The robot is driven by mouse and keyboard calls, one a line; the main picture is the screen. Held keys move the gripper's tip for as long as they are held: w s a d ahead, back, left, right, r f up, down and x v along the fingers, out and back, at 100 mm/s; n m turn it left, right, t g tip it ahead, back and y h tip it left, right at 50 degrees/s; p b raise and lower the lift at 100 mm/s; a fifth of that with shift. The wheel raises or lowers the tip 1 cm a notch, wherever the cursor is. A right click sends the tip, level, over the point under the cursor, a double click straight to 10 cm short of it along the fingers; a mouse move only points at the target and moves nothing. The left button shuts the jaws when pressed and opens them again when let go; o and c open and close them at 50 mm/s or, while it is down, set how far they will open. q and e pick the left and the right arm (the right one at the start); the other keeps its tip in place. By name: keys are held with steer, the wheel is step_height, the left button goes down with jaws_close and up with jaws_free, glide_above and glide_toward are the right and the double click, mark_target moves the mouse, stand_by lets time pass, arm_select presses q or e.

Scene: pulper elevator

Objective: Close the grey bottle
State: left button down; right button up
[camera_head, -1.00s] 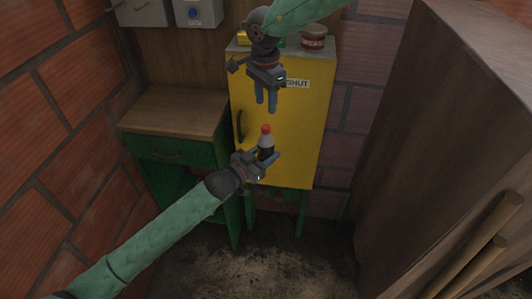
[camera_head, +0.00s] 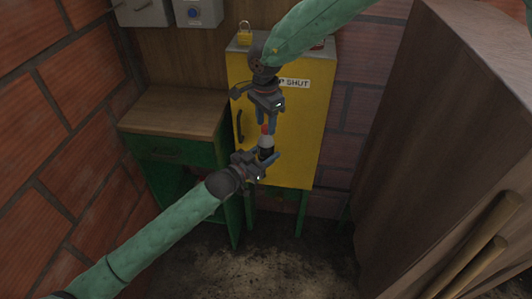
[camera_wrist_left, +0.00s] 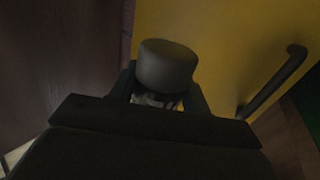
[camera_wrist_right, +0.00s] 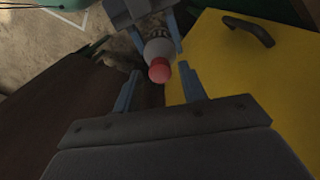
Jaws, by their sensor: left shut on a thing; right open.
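The grey bottle (camera_head: 266,141) stands upright in front of the yellow cabinet, with a dark lower part and a red cap (camera_wrist_right: 160,71) on its neck. My left gripper (camera_head: 266,158) is shut around the bottle's body. The left wrist view shows the bottle's dark round base (camera_wrist_left: 166,66) between the fingers. My right gripper (camera_head: 266,122) is open and points down from above, its fingers on either side of the red cap. In the right wrist view the cap lies between the spread fingers, with gaps on both sides. Whether the cap is fully seated cannot be told.
The yellow cabinet (camera_head: 290,150) with a black handle (camera_head: 239,125) is close behind both grippers. A padlock (camera_head: 244,35) sits on its top. A green desk with a wooden top (camera_head: 175,110) is at the left. A large brown cabinet (camera_head: 435,130) stands at the right.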

steer(key=shift+f, duration=0.2)
jaws_close()
steer(key=m, duration=0.4)
steer(key=shift+m, duration=0.3)
steer(key=m, duration=0.3)
steer(key=shift+m, duration=0.3)
steer(key=shift+o, duration=0.9)
jaws_free()
